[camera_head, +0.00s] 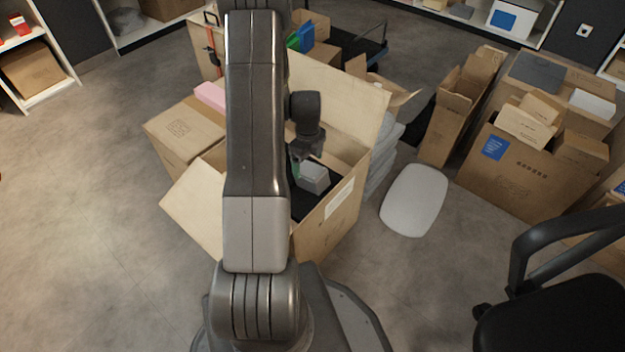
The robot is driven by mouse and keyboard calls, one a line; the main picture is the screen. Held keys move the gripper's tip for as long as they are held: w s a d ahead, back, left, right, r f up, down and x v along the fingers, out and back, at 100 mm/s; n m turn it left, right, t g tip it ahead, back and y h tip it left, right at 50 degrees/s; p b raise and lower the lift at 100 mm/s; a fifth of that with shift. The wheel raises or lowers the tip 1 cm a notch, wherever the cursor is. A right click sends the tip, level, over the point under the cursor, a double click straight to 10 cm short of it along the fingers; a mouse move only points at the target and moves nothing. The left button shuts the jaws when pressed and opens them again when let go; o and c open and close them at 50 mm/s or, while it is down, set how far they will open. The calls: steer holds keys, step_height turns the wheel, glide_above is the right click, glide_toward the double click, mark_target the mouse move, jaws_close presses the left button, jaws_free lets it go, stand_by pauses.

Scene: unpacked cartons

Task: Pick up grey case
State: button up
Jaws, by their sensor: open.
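The grey case (313,178) is a small light-grey box inside the large open carton (335,210) at the middle of the view. It lies on or beside something black in the carton. My gripper (304,155) points down into the carton, just above and left of the case. The jaws are open, with no object seen between them. The fingertips are small here, and I cannot tell whether they touch the case. My arm hides the left part of the carton's inside.
Carton flaps (345,95) stand up behind my gripper. A closed carton (185,135) is at left. A white rounded panel (414,200) lies on the floor at right. Stacked cartons (515,175) and a black chair (560,310) stand farther right. The floor at left is clear.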

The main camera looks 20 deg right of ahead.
mark_target(312, 170)
step_height(312, 170, down, 2)
steer(key=shift+f, duration=0.2)
steer(key=f+b, duration=0.1)
steer(key=f, duration=0.1)
steer(key=d+f+b, duration=0.1)
steer(key=f, duration=0.2)
steer(key=shift+s+b, duration=0.15)
steer(key=shift+b, duration=0.25)
steer(key=shift+c, duration=0.3)
steer(key=c, duration=1.2)
steer(key=shift+o, duration=0.2)
steer(key=shift+r, duration=0.1)
step_height(312, 170, up, 10)
steer(key=p, duration=0.3)
steer(key=shift+p, duration=0.3)
